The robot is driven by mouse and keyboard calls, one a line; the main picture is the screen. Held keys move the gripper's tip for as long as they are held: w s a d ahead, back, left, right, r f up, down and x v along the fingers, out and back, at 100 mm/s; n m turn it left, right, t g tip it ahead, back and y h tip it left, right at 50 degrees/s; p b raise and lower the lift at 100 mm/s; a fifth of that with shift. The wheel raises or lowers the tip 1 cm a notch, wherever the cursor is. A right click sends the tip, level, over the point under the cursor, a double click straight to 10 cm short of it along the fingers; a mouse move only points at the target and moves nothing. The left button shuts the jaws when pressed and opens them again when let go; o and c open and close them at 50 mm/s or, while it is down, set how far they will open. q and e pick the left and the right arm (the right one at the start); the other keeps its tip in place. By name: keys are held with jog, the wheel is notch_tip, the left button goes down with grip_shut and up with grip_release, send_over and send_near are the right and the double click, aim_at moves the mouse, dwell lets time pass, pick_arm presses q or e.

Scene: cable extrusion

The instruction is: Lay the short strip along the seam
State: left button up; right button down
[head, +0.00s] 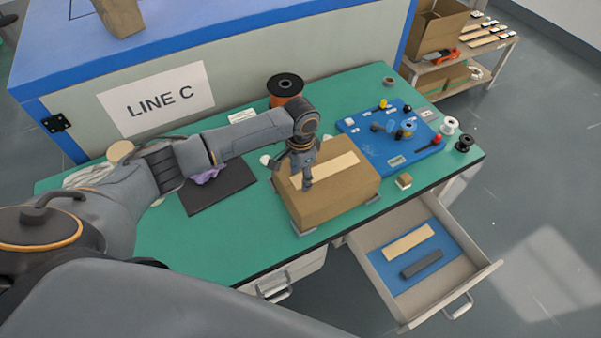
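A brown cardboard box (340,194) sits on the green worktable. A pale strip (340,164) lies lengthwise across its top face; any seam under it is hidden. My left gripper (307,184) points down over the left part of the box top, its tips at or just above the strip's near left side. Its fingers look close together, but I cannot tell whether they are shut or hold anything. A beige strip (408,242) and a dark grey strip (422,264) lie on a blue mat in the open drawer. My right gripper is not in view.
The drawer (472,269) stands open at the front right. A blue tool mat (368,151) with small items lies right of the box. A black mat (227,195) with purple cloth lies left, an orange spool (285,86) behind. Clear green table (190,240) is front left.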

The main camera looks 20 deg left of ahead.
pick_arm(q)
jog(key=shift+o, duration=0.6)
notch_tip(320, 180, up, 12)
dwell(1.0)
